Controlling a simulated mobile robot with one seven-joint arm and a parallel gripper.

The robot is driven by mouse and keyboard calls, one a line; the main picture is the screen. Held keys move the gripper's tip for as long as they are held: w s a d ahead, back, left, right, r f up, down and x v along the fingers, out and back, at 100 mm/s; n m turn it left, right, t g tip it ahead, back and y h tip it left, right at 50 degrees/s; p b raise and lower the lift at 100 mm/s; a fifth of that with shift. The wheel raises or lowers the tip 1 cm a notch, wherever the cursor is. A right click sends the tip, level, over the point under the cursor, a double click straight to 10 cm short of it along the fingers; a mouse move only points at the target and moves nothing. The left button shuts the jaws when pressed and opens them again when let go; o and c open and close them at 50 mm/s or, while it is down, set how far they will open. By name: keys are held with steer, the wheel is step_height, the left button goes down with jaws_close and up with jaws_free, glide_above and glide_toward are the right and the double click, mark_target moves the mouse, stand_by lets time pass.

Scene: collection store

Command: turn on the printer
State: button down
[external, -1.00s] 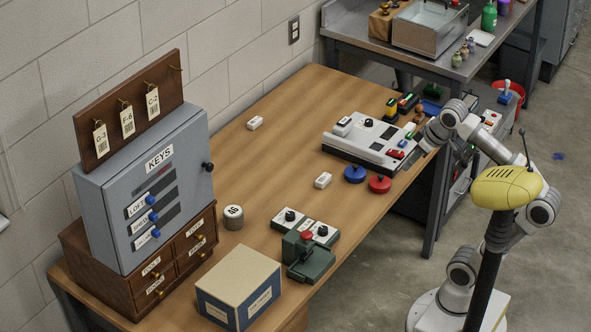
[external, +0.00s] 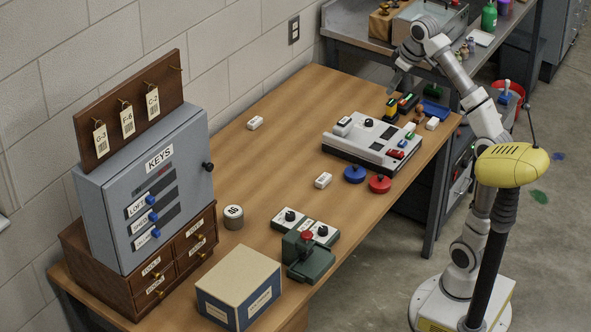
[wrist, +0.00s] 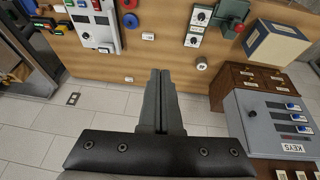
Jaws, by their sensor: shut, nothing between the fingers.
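A light grey device (external: 365,143) with a dark base stands at the far right part of the wooden table. I take it as the likely printer, but no label is readable. It has a black knob (external: 369,123), a white block at its left end and small coloured controls, one red (external: 398,154), at its right end. It also shows at the top left of the wrist view (wrist: 103,30). My gripper (external: 391,88) is raised beyond the device's far side, apart from it. In the wrist view its fingers (wrist: 160,75) are together and empty.
Blue (external: 355,174) and red (external: 380,184) round pieces sit before the device. Several small items, including a yellow-and-black block (external: 391,108), stand behind it. A grey key cabinet (external: 150,190) is at left. The table's middle is mostly clear.

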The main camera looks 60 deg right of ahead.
steer(key=w+d+r+g+p, duration=0.1)
steer(key=w+d+p, duration=0.7)
steer(key=d, duration=0.6)
steer(key=g+p, duration=0.1)
steer(key=p, duration=0.8)
glide_above(399, 152)
steer(key=s, duration=0.2)
steer(key=s+a+f+x, duration=0.1)
steer(key=s+x, duration=0.2)
steer(key=x, duration=1.1)
steer(key=s+a+f+x, duration=0.1)
steer(key=s+x, duration=0.2)
steer(key=x, duration=1.2)
steer(key=shift+s+a+r+y, duration=0.1)
steer(key=shift+s+r+y, duration=0.05)
steer(key=shift+s+y, duration=0.2)
steer(key=x, duration=0.4)
steer(key=s+b+x, duration=0.1)
steer(key=x, duration=0.8)
steer(key=shift+s+f+b, duration=0.2)
steer(key=shift+b, duration=0.15)
steer(key=shift+f, duration=0.3)
steer(key=shift+s, duration=0.1)
